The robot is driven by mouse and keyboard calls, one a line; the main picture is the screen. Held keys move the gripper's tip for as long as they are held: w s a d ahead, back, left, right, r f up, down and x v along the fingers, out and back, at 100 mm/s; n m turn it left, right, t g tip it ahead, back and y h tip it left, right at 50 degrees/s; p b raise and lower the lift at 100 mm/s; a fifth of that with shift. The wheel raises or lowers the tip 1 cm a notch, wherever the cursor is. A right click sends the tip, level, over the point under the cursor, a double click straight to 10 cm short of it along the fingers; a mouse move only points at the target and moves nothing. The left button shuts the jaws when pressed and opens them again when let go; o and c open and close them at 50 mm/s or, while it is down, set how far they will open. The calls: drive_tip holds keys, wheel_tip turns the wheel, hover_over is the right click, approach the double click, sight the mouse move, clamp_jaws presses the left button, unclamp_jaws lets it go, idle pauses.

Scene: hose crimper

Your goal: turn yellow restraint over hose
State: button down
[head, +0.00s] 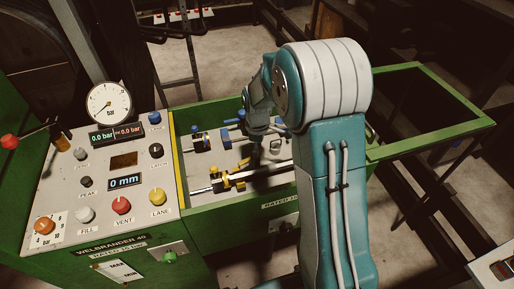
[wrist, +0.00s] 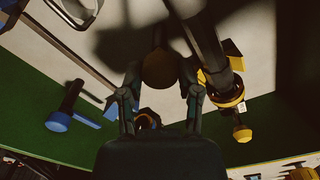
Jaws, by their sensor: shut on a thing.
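A yellow restraint (head: 222,182) sits in the left part of the green bench's tray. It shows in the wrist view as yellow pieces (wrist: 228,92) around the end of a dark tube (wrist: 205,45), which seems to be the hose. My gripper (wrist: 160,75) has its fingers on either side of a dark brown round piece (wrist: 160,70) and is shut on it. This piece is left of the dark tube and apart from the yellow pieces. In the head view my gripper (head: 256,138) is above the tray, and my arm hides part of it.
A blue restraint (head: 200,140) stands at the tray's back left; a blue-handled part (wrist: 70,112) shows in the wrist view. The control panel (head: 102,165) with gauge and knobs is left of the tray. A green open frame (head: 435,92) extends right.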

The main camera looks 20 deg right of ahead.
drive_tip(key=n, duration=0.7)
drive_tip(key=shift+s+f, duration=0.1)
drive_tip(key=shift+f, duration=0.05)
drive_tip(key=n, duration=0.4)
drive_tip(key=shift+n, duration=1.9)
drive_tip(key=shift+c, duration=1.5)
unclamp_jaws()
